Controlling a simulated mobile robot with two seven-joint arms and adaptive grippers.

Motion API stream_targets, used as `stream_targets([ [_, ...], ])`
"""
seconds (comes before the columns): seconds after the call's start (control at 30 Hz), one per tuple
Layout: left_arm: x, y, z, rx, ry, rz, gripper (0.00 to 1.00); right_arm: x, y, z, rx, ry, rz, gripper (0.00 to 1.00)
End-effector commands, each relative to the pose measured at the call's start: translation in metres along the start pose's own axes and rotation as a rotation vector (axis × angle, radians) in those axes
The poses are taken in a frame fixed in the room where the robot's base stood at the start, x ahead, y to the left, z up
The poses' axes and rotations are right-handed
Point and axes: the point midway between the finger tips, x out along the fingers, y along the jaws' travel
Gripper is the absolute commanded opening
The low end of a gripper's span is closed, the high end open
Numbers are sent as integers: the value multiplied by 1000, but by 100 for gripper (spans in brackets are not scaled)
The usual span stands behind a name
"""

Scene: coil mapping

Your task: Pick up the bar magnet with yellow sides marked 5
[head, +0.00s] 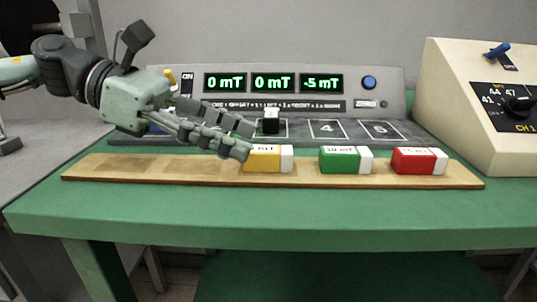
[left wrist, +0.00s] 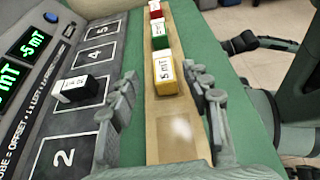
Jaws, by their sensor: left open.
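The bar magnet with yellow sides (head: 262,161) and a white end lies on the wooden board (head: 125,170). In the left wrist view the yellow magnet (left wrist: 166,76) shows a white top label marked 5 mT. My left gripper (head: 243,138) is open and empty; in the head view its fingers cover the magnet's left end. In the left wrist view my left gripper's fingers (left wrist: 169,86) stand on either side of the board, with the magnet between and slightly beyond the tips. Part of what seems my right gripper (left wrist: 268,43) shows beyond the table; its jaws are unclear.
A green magnet (head: 339,160) and a red magnet (head: 414,160) lie farther right on the board. A black-and-white block (head: 271,124) stands on the numbered panel behind. The display console (head: 290,82) and a beige control box (head: 470,140) stand at the back and right.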

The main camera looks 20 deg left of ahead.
Motion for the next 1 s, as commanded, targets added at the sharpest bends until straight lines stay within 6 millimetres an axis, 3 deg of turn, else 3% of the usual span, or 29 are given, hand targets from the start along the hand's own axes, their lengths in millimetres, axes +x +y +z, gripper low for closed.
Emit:
stream_targets([
  [0.23, 21, -4, -3, -2, 6, -3, 48, -1, 3, 7, -3, -34, 7, 0],
  [0.5, 47, -5, -3, 0, 4, -1, 48, 0, 0, 0, 0, 8, -1, 0],
  [0.83, 52, -4, -1, 2, 1, 1, 48, 0, -4, -6, 3, 30, -8, 0],
  [1.0, 51, -4, -1, 2, 1, 1, 30, 0, -4, -5, 3, 28, -8, 0],
])
